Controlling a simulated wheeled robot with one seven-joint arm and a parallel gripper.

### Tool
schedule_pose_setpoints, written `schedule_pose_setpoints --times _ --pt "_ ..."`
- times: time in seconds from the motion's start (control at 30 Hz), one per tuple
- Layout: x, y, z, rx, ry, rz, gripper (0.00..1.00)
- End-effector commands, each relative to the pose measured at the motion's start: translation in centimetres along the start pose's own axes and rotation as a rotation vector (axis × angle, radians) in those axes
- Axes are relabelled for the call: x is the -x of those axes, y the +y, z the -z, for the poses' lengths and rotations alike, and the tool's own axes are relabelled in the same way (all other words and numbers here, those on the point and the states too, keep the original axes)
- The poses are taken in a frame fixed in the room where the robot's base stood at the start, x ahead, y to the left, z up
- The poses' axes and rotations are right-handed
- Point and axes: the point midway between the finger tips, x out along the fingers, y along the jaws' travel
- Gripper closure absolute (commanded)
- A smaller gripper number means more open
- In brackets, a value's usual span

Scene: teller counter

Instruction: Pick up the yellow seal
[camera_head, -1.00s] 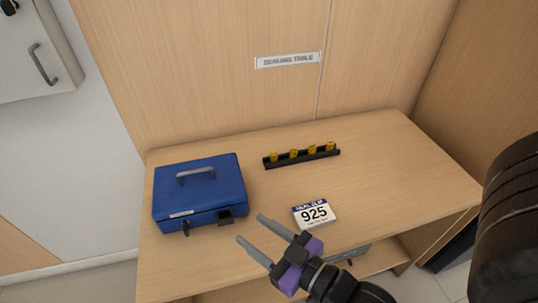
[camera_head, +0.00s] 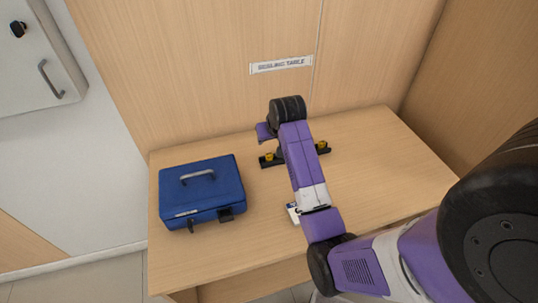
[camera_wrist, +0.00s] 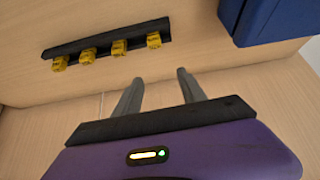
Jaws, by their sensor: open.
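Several yellow seals sit in a row along a black rack (camera_head: 309,155) on the table. In the head view one seal (camera_head: 269,157) shows left of my arm and another (camera_head: 322,146) right of it; my arm hides the others. In the wrist view the seals (camera_wrist: 119,47) stick out from the black rack (camera_wrist: 105,37). My gripper (camera_wrist: 157,82) is open and empty, its two grey fingers pointing toward the rack but apart from the seals. The finger gap lies nearest the rightmost seal in that view (camera_wrist: 154,40). In the head view my arm hides the fingers.
A blue cash box (camera_head: 202,193) with a grey handle stands on the left of the wooden table (camera_head: 385,170); its corner shows in the wrist view (camera_wrist: 270,18). The table's right side is clear.

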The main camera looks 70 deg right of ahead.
Motion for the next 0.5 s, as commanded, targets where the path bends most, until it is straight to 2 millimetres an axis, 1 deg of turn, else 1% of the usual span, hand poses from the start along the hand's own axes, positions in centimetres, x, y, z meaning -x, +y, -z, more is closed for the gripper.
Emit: schedule_pose_setpoints --times 0.1,0.23,0.5 --pt "0.1 0.4 -1.5 -0.014 -0.122 0.002 0.52" --pt "0.1 0.5 -2.5 -0.02 -0.186 0.003 0.52" --pt "-2.3 0.4 -3.2 -0.021 -0.198 0.004 0.52"
